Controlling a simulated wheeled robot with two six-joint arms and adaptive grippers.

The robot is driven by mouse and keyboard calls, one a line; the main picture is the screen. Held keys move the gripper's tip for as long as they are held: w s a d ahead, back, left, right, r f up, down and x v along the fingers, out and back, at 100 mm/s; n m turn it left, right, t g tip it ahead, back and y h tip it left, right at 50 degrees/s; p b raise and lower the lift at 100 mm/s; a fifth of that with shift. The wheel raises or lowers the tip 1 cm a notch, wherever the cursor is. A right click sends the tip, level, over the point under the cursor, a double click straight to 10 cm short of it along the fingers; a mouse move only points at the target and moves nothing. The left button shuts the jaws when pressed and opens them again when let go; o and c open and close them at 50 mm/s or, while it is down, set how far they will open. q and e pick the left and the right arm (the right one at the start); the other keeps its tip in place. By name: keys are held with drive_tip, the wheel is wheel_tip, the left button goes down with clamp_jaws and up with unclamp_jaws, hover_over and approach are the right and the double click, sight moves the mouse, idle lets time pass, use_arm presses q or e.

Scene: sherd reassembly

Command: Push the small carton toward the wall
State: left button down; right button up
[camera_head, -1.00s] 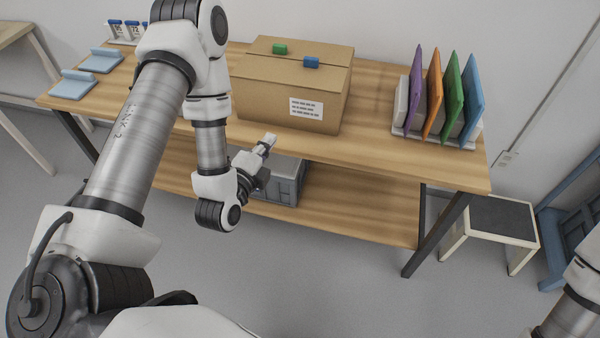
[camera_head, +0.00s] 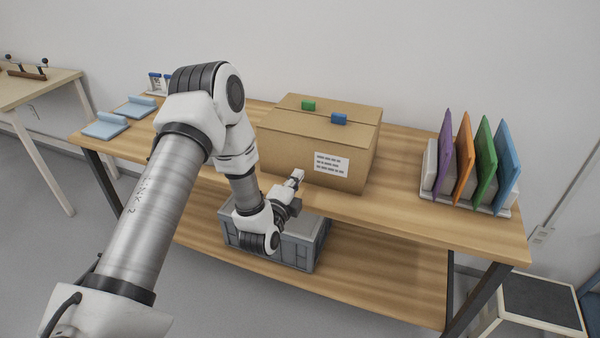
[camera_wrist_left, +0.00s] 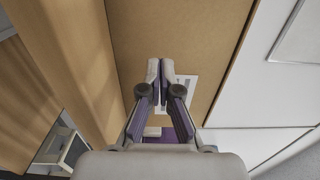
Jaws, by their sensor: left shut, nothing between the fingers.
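My right gripper is not in view.
The tabletop (camera_head: 410,205) is clear right of the carton up to a rack of coloured boards (camera_head: 470,160). Light blue holders (camera_head: 106,125) lie at the left. A grey crate (camera_head: 295,248) sits on the lower shelf. The white wall (camera_head: 420,60) is behind.

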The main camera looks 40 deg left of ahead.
use_arm(q)
drive_tip(key=shift+x, duration=1.35)
